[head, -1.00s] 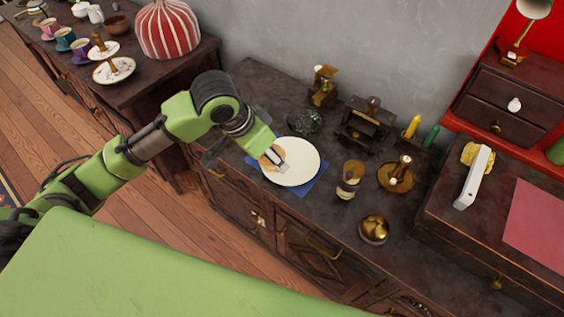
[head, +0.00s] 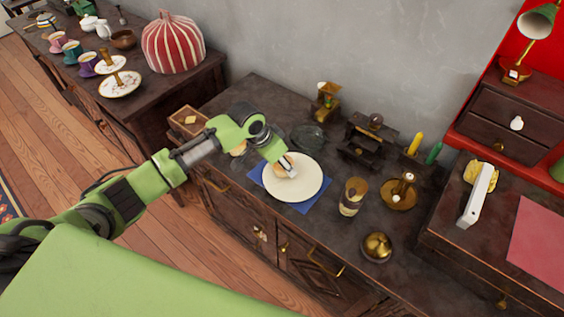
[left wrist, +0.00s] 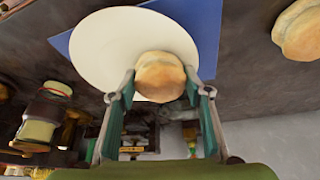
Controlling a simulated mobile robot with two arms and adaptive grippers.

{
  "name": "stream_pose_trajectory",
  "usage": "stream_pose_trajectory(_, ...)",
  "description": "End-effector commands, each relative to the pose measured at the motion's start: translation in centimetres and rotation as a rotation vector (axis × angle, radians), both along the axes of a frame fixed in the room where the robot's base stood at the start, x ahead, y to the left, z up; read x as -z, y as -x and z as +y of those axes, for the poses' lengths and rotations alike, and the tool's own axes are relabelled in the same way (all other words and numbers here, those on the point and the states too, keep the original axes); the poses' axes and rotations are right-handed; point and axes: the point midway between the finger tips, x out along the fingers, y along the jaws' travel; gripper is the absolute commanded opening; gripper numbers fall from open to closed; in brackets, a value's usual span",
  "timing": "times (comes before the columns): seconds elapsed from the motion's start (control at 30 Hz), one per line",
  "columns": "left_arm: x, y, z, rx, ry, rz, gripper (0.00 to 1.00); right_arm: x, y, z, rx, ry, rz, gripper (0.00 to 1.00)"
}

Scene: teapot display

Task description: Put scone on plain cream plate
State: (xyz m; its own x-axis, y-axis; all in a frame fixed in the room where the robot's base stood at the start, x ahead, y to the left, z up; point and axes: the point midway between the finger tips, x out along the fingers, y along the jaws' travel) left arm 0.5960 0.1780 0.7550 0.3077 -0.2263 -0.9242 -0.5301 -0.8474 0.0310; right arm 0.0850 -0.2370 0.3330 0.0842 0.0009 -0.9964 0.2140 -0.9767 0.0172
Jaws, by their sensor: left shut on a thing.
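The plain cream plate (head: 298,188) lies on a blue napkin (head: 318,204) on the dark cabinet top. My left gripper (head: 287,168) is over the plate's far left part in the head view, shut on a golden round scone (head: 281,161). In the left wrist view, the scone (left wrist: 160,80) sits between the two fingers (left wrist: 161,86) and overlaps the edge of the cream plate (left wrist: 110,45). I cannot tell whether the scone touches the plate. My right gripper is in neither view.
Another scone (left wrist: 298,30) lies on the cabinet top beside the napkin. A jar (head: 352,196), a brass candle holder (head: 398,195) and a brass bowl (head: 376,247) stand right of the plate. A glass dish (head: 308,136) is behind it.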

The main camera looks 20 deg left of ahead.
Motion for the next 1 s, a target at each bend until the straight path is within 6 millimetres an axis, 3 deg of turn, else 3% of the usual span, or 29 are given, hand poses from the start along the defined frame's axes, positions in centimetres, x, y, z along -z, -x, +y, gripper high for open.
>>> stream_pose_trajectory(0.37, 0.4, 0.0, 0.0, 0.000, 0.001, -0.002, 0.23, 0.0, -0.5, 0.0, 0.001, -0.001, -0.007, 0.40)
stream_pose_trajectory(0.4, 0.4, 0.0, 0.0, 0.000, 0.001, -0.002, 0.53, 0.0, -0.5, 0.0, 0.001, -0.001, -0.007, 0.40)
stream_pose_trajectory(0.43, 0.4, 0.0, 0.0, 0.000, 0.001, -0.002, 0.60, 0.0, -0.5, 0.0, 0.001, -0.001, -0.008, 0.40)
stream_pose_trajectory(0.47, 0.4, 0.0, 0.0, 0.000, 0.001, -0.002, 0.62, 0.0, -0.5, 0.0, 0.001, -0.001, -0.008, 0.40)
stream_pose_trajectory(0.83, 0.1, 0.0, 0.0, 0.000, 0.000, -0.002, 0.62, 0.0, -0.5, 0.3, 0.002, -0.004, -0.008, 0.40)
stream_pose_trajectory(1.0, -2.1, 0.6, 0.6, -0.001, 0.001, -0.004, 0.62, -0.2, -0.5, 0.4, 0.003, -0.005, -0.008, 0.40)
